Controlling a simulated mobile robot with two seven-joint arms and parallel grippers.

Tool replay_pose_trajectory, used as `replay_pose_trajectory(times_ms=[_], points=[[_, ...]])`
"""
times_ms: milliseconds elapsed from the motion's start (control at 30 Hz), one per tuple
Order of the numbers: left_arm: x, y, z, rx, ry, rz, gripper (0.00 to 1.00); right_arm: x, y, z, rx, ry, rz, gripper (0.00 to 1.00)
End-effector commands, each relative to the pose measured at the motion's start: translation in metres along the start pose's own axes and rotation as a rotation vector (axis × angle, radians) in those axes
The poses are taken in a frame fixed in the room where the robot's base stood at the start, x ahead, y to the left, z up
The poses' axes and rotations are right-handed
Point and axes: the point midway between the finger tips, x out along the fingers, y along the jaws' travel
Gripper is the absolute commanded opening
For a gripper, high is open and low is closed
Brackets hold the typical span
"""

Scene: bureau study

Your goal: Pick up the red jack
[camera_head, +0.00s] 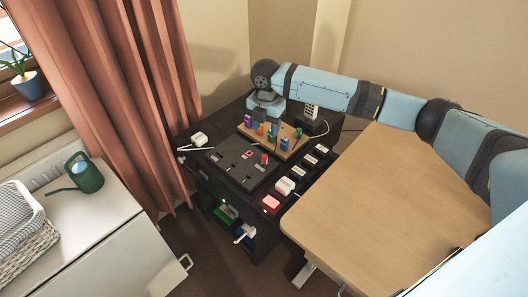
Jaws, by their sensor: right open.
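A small red upright piece (264,158), probably the red jack, stands at the back right of the dark panel (232,172), close to the wooden board. The wooden board (291,152) holds several coloured upright pieces, among them a purple one (247,120), an orange one (260,129) and a blue one (283,143). They are too small to tell their exact shape. My left gripper is out of view.
A row of dark blocks (309,160), a white block (285,187) and a red-topped block (271,203) line the dark bench's right side. A bare wooden desk (370,205) is to the right. A white cabinet with a green watering can (88,178) is at left.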

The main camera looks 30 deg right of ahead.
Motion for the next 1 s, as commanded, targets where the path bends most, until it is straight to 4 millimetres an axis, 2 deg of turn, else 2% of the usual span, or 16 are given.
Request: replay_pose_trajectory(times_ms=[167,333,667,833,1000], points=[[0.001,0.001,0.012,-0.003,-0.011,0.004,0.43,0.035,0.0,-0.001,0.001,0.0,-0.003,0.51],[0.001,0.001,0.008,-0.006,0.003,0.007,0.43,0.066,0.0,-0.001,0.002,0.001,-0.001,0.51],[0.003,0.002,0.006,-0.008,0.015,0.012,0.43,0.09,0.001,-0.001,0.0,-0.001,0.001,0.51],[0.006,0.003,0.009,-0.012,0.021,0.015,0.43,0.115,0.004,-0.003,0.0,0.0,0.0,0.51],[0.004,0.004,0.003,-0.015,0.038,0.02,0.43,0.134,0.003,-0.003,0.001,0.0,0.0,0.51]])
